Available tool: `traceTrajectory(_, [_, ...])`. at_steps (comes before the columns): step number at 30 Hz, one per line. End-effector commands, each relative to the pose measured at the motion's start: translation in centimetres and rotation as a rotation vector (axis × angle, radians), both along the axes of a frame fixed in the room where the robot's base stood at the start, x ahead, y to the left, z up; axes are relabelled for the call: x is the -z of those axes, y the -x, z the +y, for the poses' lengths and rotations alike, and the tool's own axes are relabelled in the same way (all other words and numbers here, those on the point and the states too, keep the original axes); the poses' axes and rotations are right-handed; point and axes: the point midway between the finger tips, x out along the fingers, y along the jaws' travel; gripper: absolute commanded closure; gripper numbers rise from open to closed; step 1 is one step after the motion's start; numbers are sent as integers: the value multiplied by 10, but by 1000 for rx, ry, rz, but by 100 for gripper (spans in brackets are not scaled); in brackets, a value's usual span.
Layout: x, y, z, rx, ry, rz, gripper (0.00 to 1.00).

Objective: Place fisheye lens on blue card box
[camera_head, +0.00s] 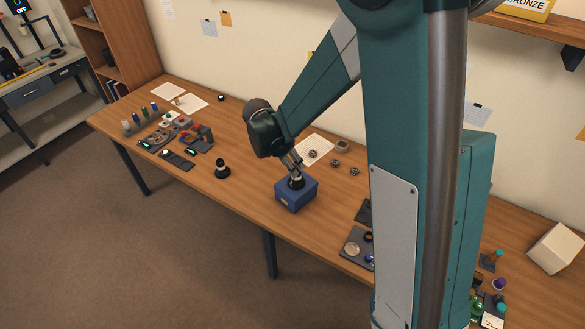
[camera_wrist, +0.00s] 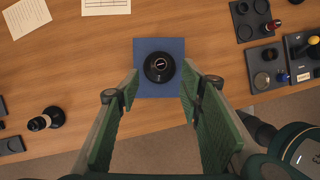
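A round black lens (camera_wrist: 159,67), which looks like the fisheye lens, stands on top of the blue card box (camera_wrist: 141,90), near the middle of its top. In the head view the lens (camera_head: 296,183) is partly hidden by my gripper, and the box (camera_head: 296,197) sits near the table's front edge. My gripper (camera_wrist: 159,80) is open above the box. Its two green fingers are spread left and right of the lens, with a visible gap on each side. How high the fingertips are over the lens is hard to tell.
Another black lens (camera_head: 222,170) stands on the wooden table (camera_head: 245,192) left of the box. Dark trays with small parts (camera_head: 358,249) lie to the right. Small ring-like parts (camera_head: 335,163) and paper sheets lie behind. The table just around the box is clear.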

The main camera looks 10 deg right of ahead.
Motion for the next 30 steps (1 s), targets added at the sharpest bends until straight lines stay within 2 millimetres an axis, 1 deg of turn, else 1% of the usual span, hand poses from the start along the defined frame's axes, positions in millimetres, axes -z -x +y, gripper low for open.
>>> traceTrajectory(1, [-6, 1, 2, -1, 0, 0, 63])
traceTrajectory(6, [-22, 4, 8, -1, 0, 0, 63])
traceTrajectory(12, [-33, 6, 12, -1, 0, 0, 63])
traceTrajectory(17, [-36, 7, 13, -1, 0, 0, 63])
traceTrajectory(30, [-36, 7, 13, 0, 0, 0, 63])
